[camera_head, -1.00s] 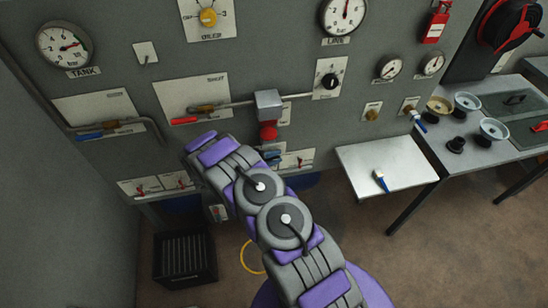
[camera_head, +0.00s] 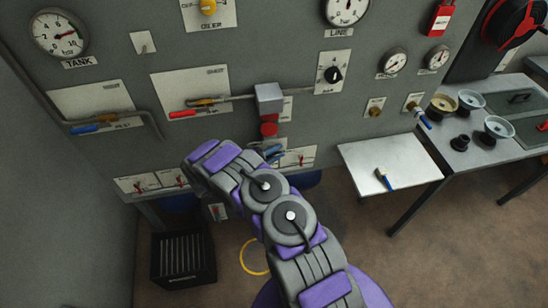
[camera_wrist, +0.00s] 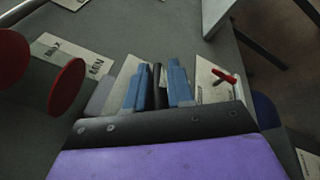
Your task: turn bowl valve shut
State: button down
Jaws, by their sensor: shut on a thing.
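My gripper (camera_wrist: 155,88) shows two blue fingers in the wrist view, close together around a dark, narrow piece (camera_wrist: 156,76) at a white plate (camera_wrist: 124,78) on the panel. This piece appears to be the valve handle, but the fingers hide most of it and no label on this plate is readable. In the head view, my gripper (camera_head: 272,153) is at the low plates under the red-bottomed grey block (camera_head: 269,98), partly hidden by my arm. A neighbouring plate with a red lever (camera_wrist: 224,75) is just right of the fingers in the wrist view.
Red round parts (camera_wrist: 67,86) stick out left of my gripper in the wrist view. A pale side table (camera_head: 390,165) with a blue-handled brush (camera_head: 384,179) stands right of the panel. A black crate (camera_head: 183,257) is on the floor at left.

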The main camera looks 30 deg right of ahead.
jog(key=shift+d+n+h+b, duration=0.1)
jog(key=shift+n+h+b, duration=0.3)
jog(key=shift+h+b, duration=0.85)
jog(key=shift+r+b, duration=0.2)
jog(key=shift+b, duration=0.4)
jog(key=c, duration=1.4)
grip_release()
jog(key=shift+o, duration=0.2)
jog(key=shift+d, duration=0.1)
jog(key=v, duration=1.7)
jog(key=shift+a+f, duration=0.15)
jog(key=shift+a, duration=0.05)
